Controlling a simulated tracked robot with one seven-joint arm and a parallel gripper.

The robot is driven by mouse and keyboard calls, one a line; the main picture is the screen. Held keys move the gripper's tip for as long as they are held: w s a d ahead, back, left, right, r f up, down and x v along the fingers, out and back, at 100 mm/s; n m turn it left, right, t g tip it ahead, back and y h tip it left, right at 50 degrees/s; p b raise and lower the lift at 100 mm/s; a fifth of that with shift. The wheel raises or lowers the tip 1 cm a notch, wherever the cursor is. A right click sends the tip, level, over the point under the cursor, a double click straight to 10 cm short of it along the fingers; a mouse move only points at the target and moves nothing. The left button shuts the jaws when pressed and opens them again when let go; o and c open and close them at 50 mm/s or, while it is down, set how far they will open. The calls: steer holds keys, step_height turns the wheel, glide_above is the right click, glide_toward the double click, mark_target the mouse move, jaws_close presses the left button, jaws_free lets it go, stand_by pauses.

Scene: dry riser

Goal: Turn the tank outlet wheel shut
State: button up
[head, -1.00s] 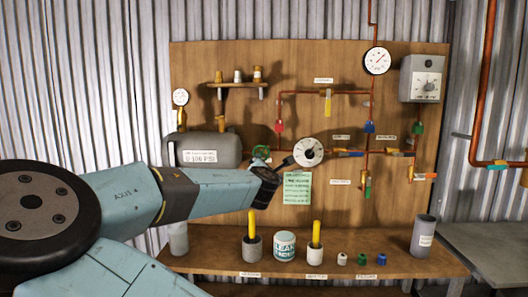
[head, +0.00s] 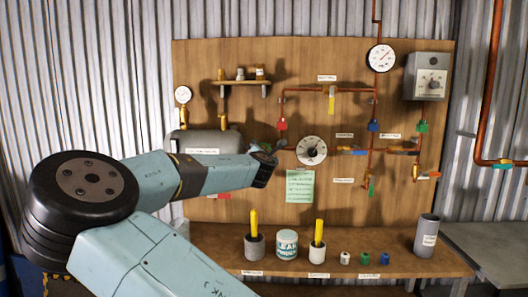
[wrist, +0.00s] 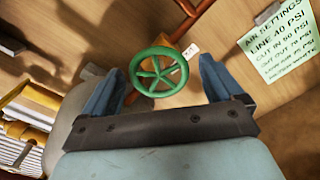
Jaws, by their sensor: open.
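The tank outlet wheel (wrist: 158,71) is a green spoked handwheel on a brass body, seen in the wrist view between and just beyond the fingers of my gripper (wrist: 160,85). The two blue fingers are spread wide, one on each side of the wheel, and I see no contact. In the head view my gripper (head: 264,160) is small and mostly hidden behind my wrist, with a bit of green beside it. The grey tank (head: 208,141) is partly covered by my arm.
Copper pipes with coloured valves cross the board (head: 335,215). Pots and a tin (head: 287,243) stand on the bench below.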

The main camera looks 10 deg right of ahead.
steer(key=shift+x, duration=2.1)
steer(key=c, duration=1)
steer(key=shift+o, duration=0.2)
